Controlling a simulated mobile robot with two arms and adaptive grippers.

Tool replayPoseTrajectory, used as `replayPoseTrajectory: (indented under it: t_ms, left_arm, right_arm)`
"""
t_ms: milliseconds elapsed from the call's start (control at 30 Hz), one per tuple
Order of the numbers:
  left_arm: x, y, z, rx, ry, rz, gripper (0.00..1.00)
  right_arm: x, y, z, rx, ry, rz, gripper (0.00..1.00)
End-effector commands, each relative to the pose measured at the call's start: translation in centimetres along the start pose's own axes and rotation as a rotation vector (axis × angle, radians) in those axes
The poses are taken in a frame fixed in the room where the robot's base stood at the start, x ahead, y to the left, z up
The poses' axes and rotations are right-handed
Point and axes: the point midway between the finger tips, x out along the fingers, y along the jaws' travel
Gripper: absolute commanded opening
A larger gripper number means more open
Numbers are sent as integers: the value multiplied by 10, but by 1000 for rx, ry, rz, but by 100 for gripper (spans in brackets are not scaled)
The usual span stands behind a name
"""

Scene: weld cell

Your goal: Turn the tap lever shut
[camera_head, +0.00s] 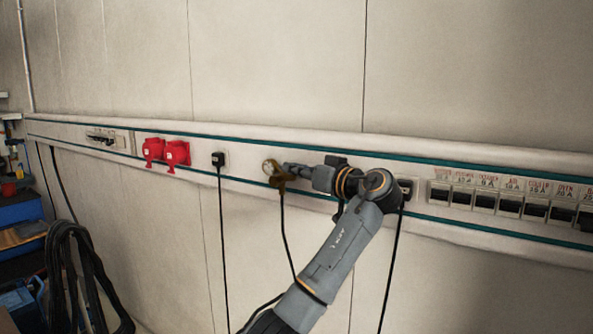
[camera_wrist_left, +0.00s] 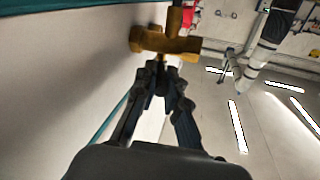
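A brass tap (camera_head: 273,169) sits on the wall rail in the head view, with a round pale disc at its left. It also shows at the top of the left wrist view (camera_wrist_left: 165,43), as a brass cross-shaped body against the wall. My left gripper (camera_head: 288,170) reaches it from the right in the head view. In the wrist view its two dark fingers (camera_wrist_left: 161,71) come together just below the tap. A thin brass part shows by the tips; whether they hold it or only touch it is unclear. The tap's lever is hard to tell apart. My right gripper is not in view.
Two red sockets (camera_head: 165,152) and a black plug (camera_head: 218,160) with a hanging cable are left of the tap on the rail. A row of labelled breakers (camera_head: 511,203) is at the right. Black cable coils (camera_head: 75,270) hang at the lower left.

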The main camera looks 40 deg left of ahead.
Motion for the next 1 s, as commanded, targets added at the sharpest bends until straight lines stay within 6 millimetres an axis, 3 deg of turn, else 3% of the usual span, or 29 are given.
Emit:
replayPoseTrajectory:
  t_ms: [33,100,400,533,1000]
  left_arm:
    - [0,0,0,1,-1,1,20]
    - [0,0,0,1,-1,1,34]
    - [0,0,0,0,0,1,34]
    - [-9,0,0,0,1,1,34]
    - [-100,2,0,1,0,4,34]
  right_arm:
    - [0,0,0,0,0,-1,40]
    - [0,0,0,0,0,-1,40]
    - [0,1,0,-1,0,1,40]
    - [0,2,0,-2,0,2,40]
    - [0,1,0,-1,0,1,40]
